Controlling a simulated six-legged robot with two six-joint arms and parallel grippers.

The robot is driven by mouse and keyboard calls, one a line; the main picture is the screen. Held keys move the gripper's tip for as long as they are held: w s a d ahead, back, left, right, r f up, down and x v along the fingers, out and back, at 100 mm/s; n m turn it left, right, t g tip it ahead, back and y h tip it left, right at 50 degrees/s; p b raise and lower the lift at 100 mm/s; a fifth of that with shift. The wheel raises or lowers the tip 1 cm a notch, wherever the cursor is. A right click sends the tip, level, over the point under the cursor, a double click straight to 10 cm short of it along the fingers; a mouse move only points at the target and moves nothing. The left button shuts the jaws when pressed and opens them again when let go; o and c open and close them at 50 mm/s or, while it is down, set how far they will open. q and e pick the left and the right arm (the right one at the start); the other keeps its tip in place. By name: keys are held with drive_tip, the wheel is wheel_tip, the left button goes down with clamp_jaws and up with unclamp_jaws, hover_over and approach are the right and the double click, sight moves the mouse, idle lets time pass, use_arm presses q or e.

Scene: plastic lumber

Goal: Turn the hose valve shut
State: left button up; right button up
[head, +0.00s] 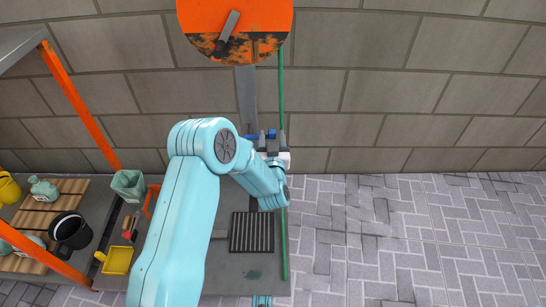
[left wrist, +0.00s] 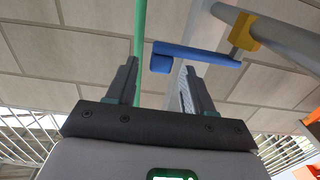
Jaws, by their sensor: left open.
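The hose valve shows in the left wrist view as a blue lever handle (left wrist: 198,54) beside a yellow fitting (left wrist: 243,32) on a grey pipe. In the head view a bit of the blue handle (head: 255,136) shows just left of my left gripper (head: 271,136), against the wall. My left gripper is open and empty, also in the left wrist view (left wrist: 160,76). There the handle's left end lies between the fingertips in the picture, seemingly beyond them; I cannot tell whether they touch. My arm hides the fitting in the head view.
A green upright line (head: 281,90) runs close by the gripper. An orange, rusty disc (head: 235,28) with a grey lever is above. Below is a grey bench (head: 230,278) with a black grate (head: 252,232). A yellow tray (head: 117,261) and pale green bucket (head: 128,184) stand left. Paving right is clear.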

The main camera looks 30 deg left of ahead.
use_arm(q)
drive_tip(key=p+v, duration=0.2)
drive_tip(key=v, duration=1.1)
drive_tip(key=s+d+f+m+g+h, duration=0.1)
drive_tip(key=s+d+f+g+h, duration=0.25)
drive_tip(key=f, duration=0.35)
drive_tip(key=s+d+f+m+g+h, duration=0.1)
drive_tip(key=s+d+f+g+h, duration=0.1)
drive_tip(key=s+d+f+h, duration=0.25)
drive_tip(key=s+d+f+m+g+h, duration=0.1)
drive_tip(key=s+d+f+g+h, duration=0.3)
drive_tip(key=s, duration=0.3)
drive_tip(key=s+d+f+m+g+h, duration=0.1)
drive_tip(key=s+d+f+g+h, duration=0.1)
drive_tip(key=s+d+g, duration=0.45)
wheel_tip(320, 180, up, 26)
drive_tip(key=a+t+p, duration=0.1)
drive_tip(key=a+p, duration=0.2)
drive_tip(key=p, duration=2.3)
drive_tip(key=shift+s, duration=0.4)
drive_tip(key=shift+c, duration=0.9)
